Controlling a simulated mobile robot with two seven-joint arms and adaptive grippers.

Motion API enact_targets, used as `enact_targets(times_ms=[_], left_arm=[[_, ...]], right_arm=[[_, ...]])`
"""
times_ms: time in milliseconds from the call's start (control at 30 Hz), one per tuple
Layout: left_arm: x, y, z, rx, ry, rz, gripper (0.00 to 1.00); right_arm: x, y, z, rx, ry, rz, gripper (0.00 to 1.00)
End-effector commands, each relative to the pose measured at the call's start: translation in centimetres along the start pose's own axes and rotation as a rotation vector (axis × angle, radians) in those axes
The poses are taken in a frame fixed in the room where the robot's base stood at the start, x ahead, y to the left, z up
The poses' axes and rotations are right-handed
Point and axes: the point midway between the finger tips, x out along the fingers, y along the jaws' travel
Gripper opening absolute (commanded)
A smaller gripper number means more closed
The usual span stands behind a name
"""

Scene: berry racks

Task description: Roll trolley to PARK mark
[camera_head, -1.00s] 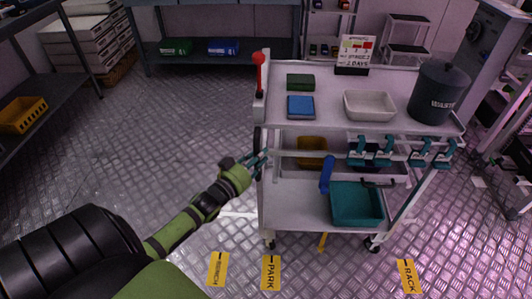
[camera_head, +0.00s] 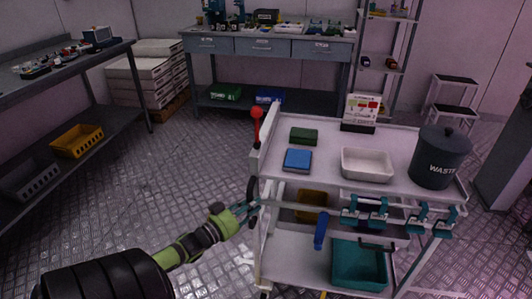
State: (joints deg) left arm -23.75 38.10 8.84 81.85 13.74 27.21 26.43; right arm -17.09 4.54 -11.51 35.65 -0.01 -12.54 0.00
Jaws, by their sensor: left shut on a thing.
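The grey trolley (camera_head: 335,165) stands in front of me with its upper shelf, lower shelf and side rail in view. My left gripper (camera_head: 250,206) is at the trolley's left end, shut on the dark upright handle (camera_head: 251,190) there. A red-topped lever (camera_head: 257,125) rises above that corner. The PARK mark does not show in the present view; only small yellow bits show at the bottom edge, too cut off to read. My right gripper is not in view.
On the trolley are a waste bin (camera_head: 440,160), a white tray (camera_head: 367,164), a blue box (camera_head: 297,160) and a teal bin (camera_head: 359,267). A bench (camera_head: 70,60) stands left, a drawer workbench (camera_head: 265,47) behind. Open metal floor (camera_head: 170,165) lies left of the trolley.

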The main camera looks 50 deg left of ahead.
Motion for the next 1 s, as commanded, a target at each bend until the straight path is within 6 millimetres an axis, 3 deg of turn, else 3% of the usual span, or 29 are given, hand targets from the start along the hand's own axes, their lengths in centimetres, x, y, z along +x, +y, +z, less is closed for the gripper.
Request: enact_targets(times_ms=[100,400,967,1000], left_arm=[[-0.9,-1.8,-0.1,0.004,0.001,-0.003,0.00],[-2.5,-4.1,-0.2,0.002,0.003,-0.002,0.00],[-2.9,-4.7,-0.2,0.000,0.004,-0.002,0.00],[-2.9,-4.7,-0.2,0.000,0.004,-0.002,0.36]], right_arm=[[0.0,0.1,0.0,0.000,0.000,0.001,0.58],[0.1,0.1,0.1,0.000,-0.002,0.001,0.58],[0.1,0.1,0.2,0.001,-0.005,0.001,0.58],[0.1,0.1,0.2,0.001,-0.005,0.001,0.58]])
